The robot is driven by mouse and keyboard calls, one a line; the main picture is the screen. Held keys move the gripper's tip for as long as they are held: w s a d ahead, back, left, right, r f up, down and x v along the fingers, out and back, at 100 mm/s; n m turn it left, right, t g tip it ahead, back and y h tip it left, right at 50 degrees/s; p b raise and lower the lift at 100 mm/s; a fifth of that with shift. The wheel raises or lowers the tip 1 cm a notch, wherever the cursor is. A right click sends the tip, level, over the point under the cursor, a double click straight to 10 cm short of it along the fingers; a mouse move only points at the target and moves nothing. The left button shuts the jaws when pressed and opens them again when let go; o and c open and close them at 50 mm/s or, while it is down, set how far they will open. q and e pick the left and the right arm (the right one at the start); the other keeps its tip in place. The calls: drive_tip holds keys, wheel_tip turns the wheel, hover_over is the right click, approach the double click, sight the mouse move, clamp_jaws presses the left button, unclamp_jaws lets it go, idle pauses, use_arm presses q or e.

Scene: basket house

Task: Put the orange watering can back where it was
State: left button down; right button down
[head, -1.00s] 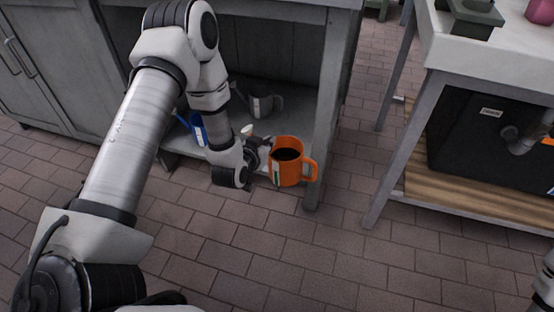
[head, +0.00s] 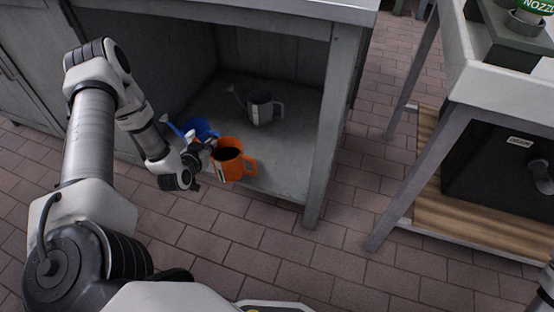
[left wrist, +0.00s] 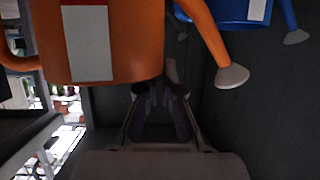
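The orange watering can (head: 229,163) is upright at the open front of the grey cabinet's lower shelf, its handle to the right. My left gripper (head: 197,158) is at its left side and appears shut on it. In the left wrist view the orange can (left wrist: 120,45) fills the upper left, with a pale label and a spout ending in a light rose. My left gripper's fingers (left wrist: 160,88) come together against the can, and the contact is partly hidden. Whether the can touches the shelf is unclear. My right gripper is out of view.
A blue watering can (head: 203,130) stands close behind the orange one, partly hidden; it also shows in the left wrist view (left wrist: 240,8). A grey watering can (head: 262,110) stands deeper on the shelf (head: 285,165). A cabinet post (head: 322,140) bounds the opening on the right.

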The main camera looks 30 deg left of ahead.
use_arm(q)
drive_tip(key=d+m+h+b, duration=0.3)
drive_tip(key=d+h+b, duration=0.1)
drive_tip(key=d, duration=1.4)
drive_tip(key=w+a+f+b, duration=0.2)
drive_tip(key=w+a+b, duration=0.2)
drive_tip(key=w, duration=0.3)
drive_tip(key=w+a+f+b, duration=0.3)
drive_tip(key=w+a+b, duration=0.1)
drive_tip(key=w, duration=0.3)
drive_tip(key=shift+a+f+m+t, duration=0.15)
drive_tip(key=shift+f+m+t, duration=0.15)
drive_tip(key=shift+f+t, duration=0.1)
drive_tip(key=c, duration=1.3)
unclamp_jaws()
drive_tip(key=shift+r, duration=0.15)
